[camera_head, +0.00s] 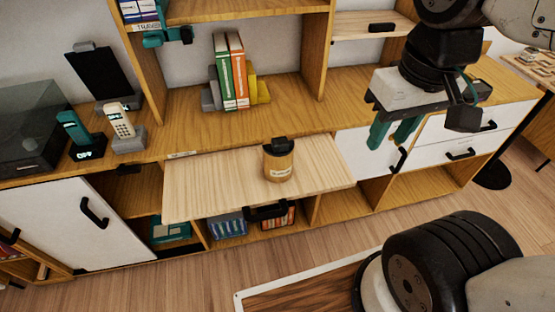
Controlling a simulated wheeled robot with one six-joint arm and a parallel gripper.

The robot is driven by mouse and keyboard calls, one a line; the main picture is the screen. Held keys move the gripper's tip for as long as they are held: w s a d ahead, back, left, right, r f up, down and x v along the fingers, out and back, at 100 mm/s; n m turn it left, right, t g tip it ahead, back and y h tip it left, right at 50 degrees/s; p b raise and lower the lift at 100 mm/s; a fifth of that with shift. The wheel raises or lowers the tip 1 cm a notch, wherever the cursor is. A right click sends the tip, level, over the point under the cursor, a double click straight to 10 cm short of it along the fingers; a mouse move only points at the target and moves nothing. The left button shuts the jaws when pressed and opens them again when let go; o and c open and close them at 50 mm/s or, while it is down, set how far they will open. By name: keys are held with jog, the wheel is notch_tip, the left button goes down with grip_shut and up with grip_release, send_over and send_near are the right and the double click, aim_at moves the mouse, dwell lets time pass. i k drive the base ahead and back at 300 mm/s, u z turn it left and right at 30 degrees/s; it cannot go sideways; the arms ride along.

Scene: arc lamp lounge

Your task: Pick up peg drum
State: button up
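The peg drum appears to be the small tan cylinder (279,166) with a black top and a pale label. It stands upright on a pale wooden flap (215,180) that juts out from the cabinet. My gripper (392,136) is at the upper right, in front of the white cabinet fronts. Its two teal fingers point down with a gap between them and nothing held there. It is to the right of the drum and clear of it.
Books (230,72) between bookends stand on the shelf behind the flap. A phone handset (122,122) and a dark tablet (100,72) are at the left. A white door (68,225) hangs open at the lower left.

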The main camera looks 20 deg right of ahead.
aim_at(276, 169)
jog(key=z, duration=1.8)
jog(key=k, duration=1.4)
jog(key=u, duration=2.2)
jog(key=i, duration=0.5)
jog(key=z, duration=0.05)
